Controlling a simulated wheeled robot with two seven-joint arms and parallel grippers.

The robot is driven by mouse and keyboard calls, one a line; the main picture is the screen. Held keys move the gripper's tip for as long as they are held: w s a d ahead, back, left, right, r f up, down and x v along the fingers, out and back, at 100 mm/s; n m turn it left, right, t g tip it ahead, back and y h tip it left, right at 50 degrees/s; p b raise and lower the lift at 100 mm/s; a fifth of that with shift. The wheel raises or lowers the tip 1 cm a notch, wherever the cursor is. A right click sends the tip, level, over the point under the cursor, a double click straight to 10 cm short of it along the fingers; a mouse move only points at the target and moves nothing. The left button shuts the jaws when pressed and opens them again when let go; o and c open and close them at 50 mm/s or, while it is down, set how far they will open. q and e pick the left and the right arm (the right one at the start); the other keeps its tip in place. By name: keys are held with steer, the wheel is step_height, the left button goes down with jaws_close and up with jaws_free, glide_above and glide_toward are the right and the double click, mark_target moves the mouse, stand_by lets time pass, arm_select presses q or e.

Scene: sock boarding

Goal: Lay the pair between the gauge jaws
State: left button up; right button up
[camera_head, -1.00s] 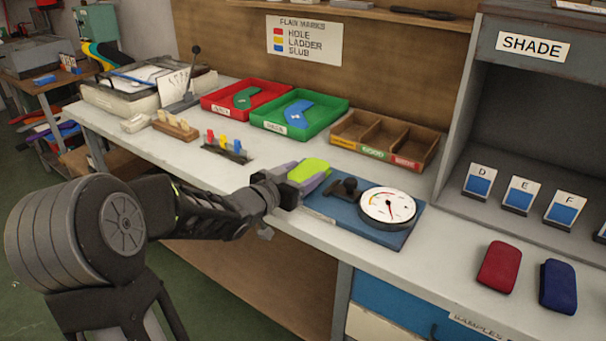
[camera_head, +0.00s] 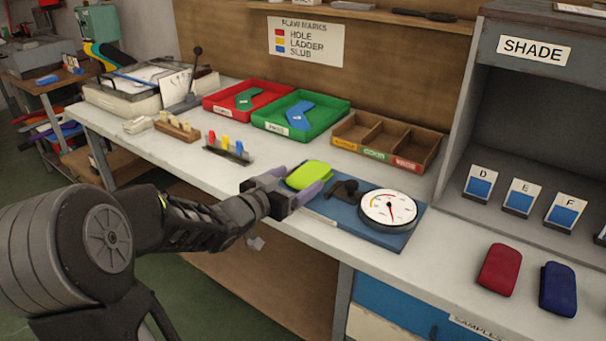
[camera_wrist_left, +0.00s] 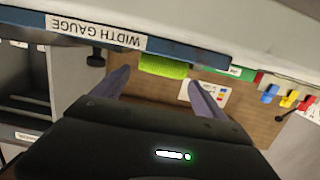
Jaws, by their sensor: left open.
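The lime-green folded sock pair (camera_head: 309,174) lies at the left end of the blue width gauge (camera_head: 375,236), left of the dark jaw block (camera_head: 344,188). Whether the pair touches the jaws I cannot tell. My left gripper (camera_head: 296,186) is open at the near left side of the pair, its purple-grey fingers spread. In the left wrist view the pair (camera_wrist_left: 163,66) shows in the gap between the fingertips, beyond them, and the gauge's label edge (camera_wrist_left: 95,33) runs across the top. My right gripper is out of view.
The round dial (camera_head: 388,207) stands on the gauge's right part. Behind are a wooden divided box (camera_head: 389,141), a green tray (camera_head: 300,113) and a red tray (camera_head: 240,99). A red pair (camera_head: 499,268) and a navy pair (camera_head: 558,288) lie at the right.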

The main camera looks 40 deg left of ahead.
arm_select(q)
steer(key=s+r+p, duration=0.1)
steer(key=s, duration=0.7)
steer(key=shift+s+r, duration=0.15)
steer(key=shift+d, duration=0.1)
